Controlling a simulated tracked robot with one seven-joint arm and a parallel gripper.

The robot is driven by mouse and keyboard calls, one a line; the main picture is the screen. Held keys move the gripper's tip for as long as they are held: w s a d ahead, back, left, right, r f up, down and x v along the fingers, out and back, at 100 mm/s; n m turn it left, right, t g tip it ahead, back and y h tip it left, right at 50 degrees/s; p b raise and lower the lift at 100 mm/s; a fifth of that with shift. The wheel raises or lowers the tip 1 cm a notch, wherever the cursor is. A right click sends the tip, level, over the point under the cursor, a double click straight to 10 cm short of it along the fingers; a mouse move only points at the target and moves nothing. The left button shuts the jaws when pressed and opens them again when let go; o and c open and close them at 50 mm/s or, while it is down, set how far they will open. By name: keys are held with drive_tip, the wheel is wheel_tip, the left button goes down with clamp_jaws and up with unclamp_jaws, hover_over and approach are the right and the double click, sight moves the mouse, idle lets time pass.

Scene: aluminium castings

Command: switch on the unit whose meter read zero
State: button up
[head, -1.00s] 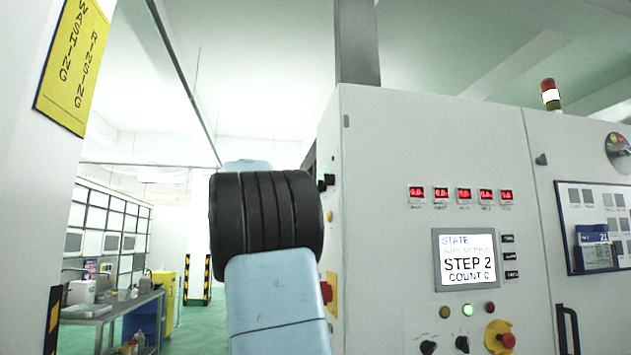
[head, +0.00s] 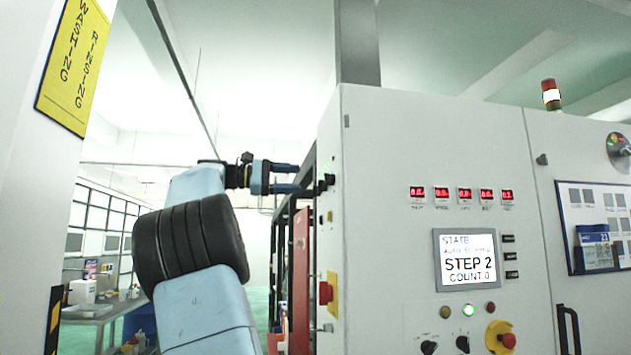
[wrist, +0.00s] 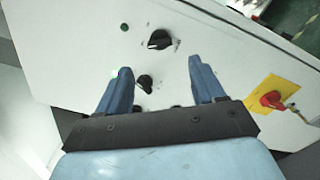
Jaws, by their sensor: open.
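My gripper (head: 297,178) is open and empty, pointing at the cabinet's narrow left side. In the wrist view my gripper (wrist: 160,66) has its two fingers apart, with a black rotary knob (wrist: 145,83) showing between them. A second black knob (wrist: 160,40) lies just beyond the fingertips, with a green lamp (wrist: 124,27) to its left. In the head view black knobs (head: 328,180) stick out on that side, close to the fingertips; contact cannot be told. Several red digital meters (head: 465,195) are on the cabinet front; their digits are too small to read surely.
The grey cabinet (head: 400,130) carries a STEP 2 screen (head: 467,259) and a red button on yellow (head: 500,338). A red switch on a yellow plate (wrist: 271,99) sits right of my fingers. A workbench (head: 95,310) stands at the far left.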

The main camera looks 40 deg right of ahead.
sight(329, 179)
drive_tip(key=x, duration=0.7)
drive_tip(key=shift+d, duration=0.35)
drive_tip(key=shift+s, duration=0.15)
